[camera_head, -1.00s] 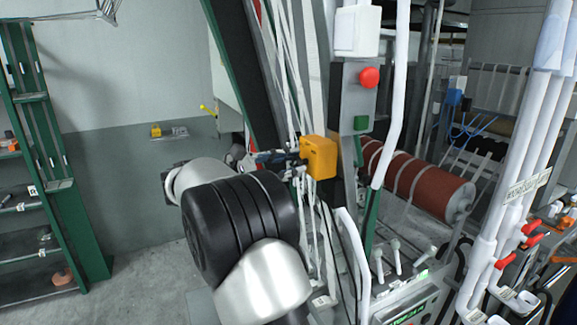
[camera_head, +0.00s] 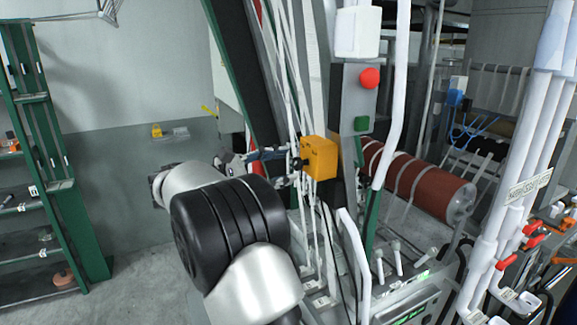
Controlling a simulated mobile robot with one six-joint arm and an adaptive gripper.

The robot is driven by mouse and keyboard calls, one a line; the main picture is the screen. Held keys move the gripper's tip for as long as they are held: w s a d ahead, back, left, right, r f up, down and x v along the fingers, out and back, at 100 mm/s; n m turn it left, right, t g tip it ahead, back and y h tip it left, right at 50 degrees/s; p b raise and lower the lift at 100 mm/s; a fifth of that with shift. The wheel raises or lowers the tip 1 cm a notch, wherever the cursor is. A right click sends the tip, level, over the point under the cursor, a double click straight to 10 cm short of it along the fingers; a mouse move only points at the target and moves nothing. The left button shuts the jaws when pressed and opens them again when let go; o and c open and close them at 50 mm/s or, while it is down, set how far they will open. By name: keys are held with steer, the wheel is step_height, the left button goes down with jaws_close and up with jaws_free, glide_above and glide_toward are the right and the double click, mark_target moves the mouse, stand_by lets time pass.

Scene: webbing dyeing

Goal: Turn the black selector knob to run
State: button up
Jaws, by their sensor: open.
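The black selector knob (camera_head: 297,163) shows as a small dark shape on the left face of a yellow box (camera_head: 321,157), which is mounted beside the machine's grey upright. Which way the knob points is too small to tell. My gripper (camera_head: 283,167) is left of the box. Its fingers are spread apart, the upper one near the height of the knob and the lower one below it. The gripper looks empty and close to the knob; whether it touches it cannot be told.
White webbing strands (camera_head: 291,75) hang close by the gripper. A white pipe (camera_head: 394,105) and a red-brown roller (camera_head: 425,185) stand to the right.

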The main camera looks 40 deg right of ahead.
steer(key=v, duration=0.9)
steer(key=shift+a, duration=0.35)
